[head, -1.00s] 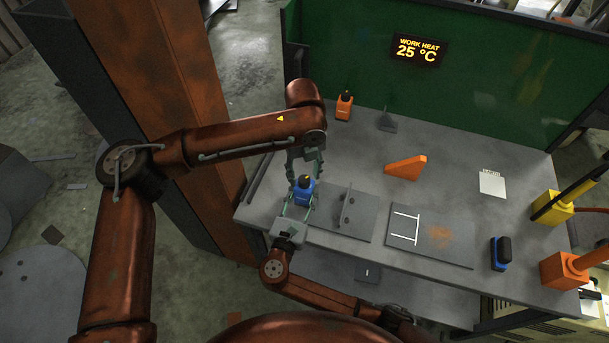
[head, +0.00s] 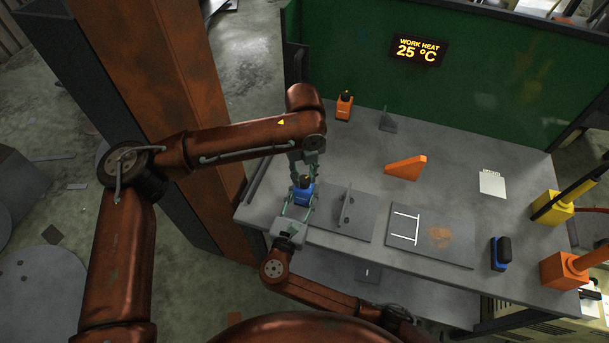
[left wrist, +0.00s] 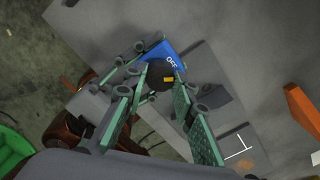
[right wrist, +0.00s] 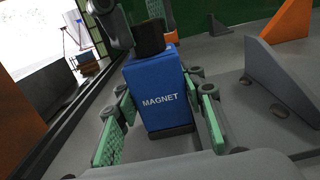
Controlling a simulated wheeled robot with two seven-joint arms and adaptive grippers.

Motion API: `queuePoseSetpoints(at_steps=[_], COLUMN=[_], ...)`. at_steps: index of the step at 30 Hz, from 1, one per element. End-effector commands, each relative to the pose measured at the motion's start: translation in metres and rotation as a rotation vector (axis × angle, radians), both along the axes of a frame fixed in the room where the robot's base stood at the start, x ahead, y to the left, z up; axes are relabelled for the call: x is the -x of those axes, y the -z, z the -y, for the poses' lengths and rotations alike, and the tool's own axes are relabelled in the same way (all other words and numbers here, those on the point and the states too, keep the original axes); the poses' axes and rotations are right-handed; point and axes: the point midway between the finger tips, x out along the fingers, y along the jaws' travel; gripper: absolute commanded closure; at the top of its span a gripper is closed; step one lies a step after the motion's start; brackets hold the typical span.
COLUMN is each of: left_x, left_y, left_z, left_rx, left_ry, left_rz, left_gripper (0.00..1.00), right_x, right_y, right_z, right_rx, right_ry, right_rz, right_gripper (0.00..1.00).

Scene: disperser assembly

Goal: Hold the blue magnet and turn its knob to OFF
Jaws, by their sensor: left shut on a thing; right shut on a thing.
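The blue magnet (head: 303,195) stands upright at the left end of the bench. Its front reads MAGNET in the right wrist view (right wrist: 160,98). My right gripper (head: 296,212) comes from the near side and is shut on the magnet's body, one finger on each side. The black knob (left wrist: 160,76) is on top, with a yellow mark beside the white OFF label (left wrist: 172,62). My left gripper (head: 304,178) reaches down from above and is shut on the knob. Its fingers partly hide the magnet's top, and any other label is hidden.
A flat plate with an upright bracket (head: 346,207) lies just right of the magnet. Farther right are a marked plate (head: 405,240), an orange wedge (head: 406,168) and another blue-and-black block (head: 500,253). An orange block (head: 344,106) stands at the back.

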Motion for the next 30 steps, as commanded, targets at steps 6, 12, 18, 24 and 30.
queuePoseSetpoints(at_steps=[6,12,18,24,30], left_x=[0.0,0.0005,0.0007,0.0003,0.0004], left_y=[-0.0002,-0.0001,0.0002,0.0002,-0.0003], left_z=[0.0003,0.0009,0.0017,0.0016,0.0023], left_rx=[0.001,0.002,0.001,0.001,0.002], left_ry=[-0.008,-0.072,-0.203,-0.356,-0.484], left_rz=[0.0,-0.002,-0.002,-0.002,-0.001], left_gripper=[1.0,1.0,1.0,1.0,1.0], right_x=[0.0,0.0001,0.0,0.0,0.0], right_y=[0.0002,0.0002,0.0001,0.0002,0.0001], right_z=[0.0001,0.0,-0.0001,-0.0002,-0.0003], right_rx=[0.0,0.0,0.001,0.001,0.001], right_ry=[0.0,0.0,0.0,-0.001,-0.001], right_rz=[0.0,0.0,0.0,0.0,0.0], right_gripper=[1.0,1.0,1.0,1.0,1.0])
